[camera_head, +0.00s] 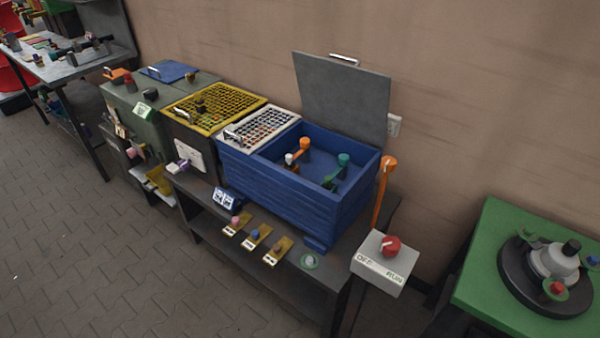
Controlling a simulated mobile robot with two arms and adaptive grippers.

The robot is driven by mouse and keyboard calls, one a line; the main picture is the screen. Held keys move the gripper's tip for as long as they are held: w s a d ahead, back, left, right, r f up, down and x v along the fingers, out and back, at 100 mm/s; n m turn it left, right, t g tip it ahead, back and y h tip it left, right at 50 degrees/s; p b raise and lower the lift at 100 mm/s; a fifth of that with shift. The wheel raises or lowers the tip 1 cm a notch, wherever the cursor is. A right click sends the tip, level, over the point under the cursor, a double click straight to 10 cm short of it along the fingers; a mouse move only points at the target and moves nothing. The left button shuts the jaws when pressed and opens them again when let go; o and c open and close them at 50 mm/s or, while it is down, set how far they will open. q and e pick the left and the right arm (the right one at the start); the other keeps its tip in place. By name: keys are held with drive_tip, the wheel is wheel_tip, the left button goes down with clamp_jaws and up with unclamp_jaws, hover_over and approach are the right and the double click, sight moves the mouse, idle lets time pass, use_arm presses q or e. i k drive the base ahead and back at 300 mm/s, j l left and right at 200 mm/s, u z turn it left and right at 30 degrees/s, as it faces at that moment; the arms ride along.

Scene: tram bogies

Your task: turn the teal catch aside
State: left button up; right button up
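A teal-green part with a round top (344,159) stands inside the open blue box (270,185), toward its right end. A green arm runs from it down to the lower left. It looks like the teal catch, but it is small and I cannot tell its exact shape or what it holds. An orange-topped part (304,144) and a small white knob (289,158) sit to its left in the same box. The grey lid (342,100) stands raised behind the box. Neither of my grippers is in view.
A white grid tray (259,129) and a yellow grid tray (214,107) lie left of the opening. An orange lever (384,190) and an OFF/RUN switch box (384,263) stand at the right. Small coloured knobs line the dark bench front. Paved floor lies clear at lower left.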

sight(343, 159)
drive_tip(key=i+j+z, duration=0.1)
drive_tip(key=j+z, duration=0.25)
drive_tip(key=i+j+z, duration=0.1)
drive_tip(key=j+z, duration=0.6)
drive_tip(key=j, duration=0.1)
